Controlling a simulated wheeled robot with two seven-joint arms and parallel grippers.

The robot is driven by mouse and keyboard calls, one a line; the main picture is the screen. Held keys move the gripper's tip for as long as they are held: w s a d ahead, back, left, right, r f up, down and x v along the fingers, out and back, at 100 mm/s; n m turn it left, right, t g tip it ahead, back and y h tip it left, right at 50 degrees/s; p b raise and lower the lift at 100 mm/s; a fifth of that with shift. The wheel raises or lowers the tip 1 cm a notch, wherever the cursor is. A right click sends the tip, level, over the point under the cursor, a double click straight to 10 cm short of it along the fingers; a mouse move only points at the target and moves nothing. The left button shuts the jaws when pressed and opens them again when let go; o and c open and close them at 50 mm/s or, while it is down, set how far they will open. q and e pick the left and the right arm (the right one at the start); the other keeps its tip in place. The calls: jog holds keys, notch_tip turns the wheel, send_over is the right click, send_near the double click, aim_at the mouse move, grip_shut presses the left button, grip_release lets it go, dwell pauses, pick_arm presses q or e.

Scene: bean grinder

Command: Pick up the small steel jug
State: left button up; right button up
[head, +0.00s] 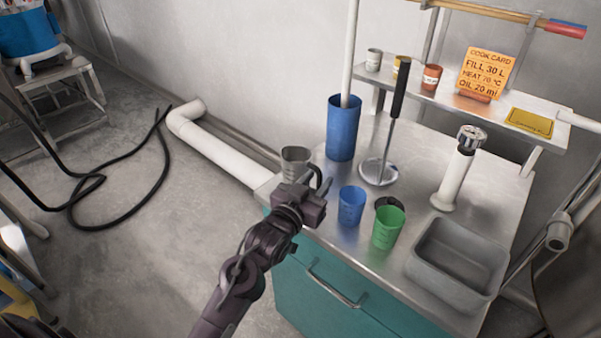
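The small steel jug (295,158) is grey and stands upright at the left front corner of the steel bench top (400,150). Its lower part is hidden behind my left gripper (311,192). My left gripper is right in front of the jug in the head view, by its dark handle side. The fingers are dark and overlap the handle in the picture, so I cannot tell whether they touch it or are open or shut. My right gripper is not in view.
A blue cup (351,205) and a green cup (388,227) stand right of the gripper. Behind are a tall blue container (342,130) and a long-handled ladle (380,170). A white grinder-like tool (455,175) and a grey tub (458,262) are to the right.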

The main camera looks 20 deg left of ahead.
pick_arm(q)
jog(key=shift+w+d, duration=0.15)
jog(key=shift+w, duration=0.75)
jog(key=shift+c, duration=0.3)
grip_shut()
jog(key=shift+r, duration=0.2)
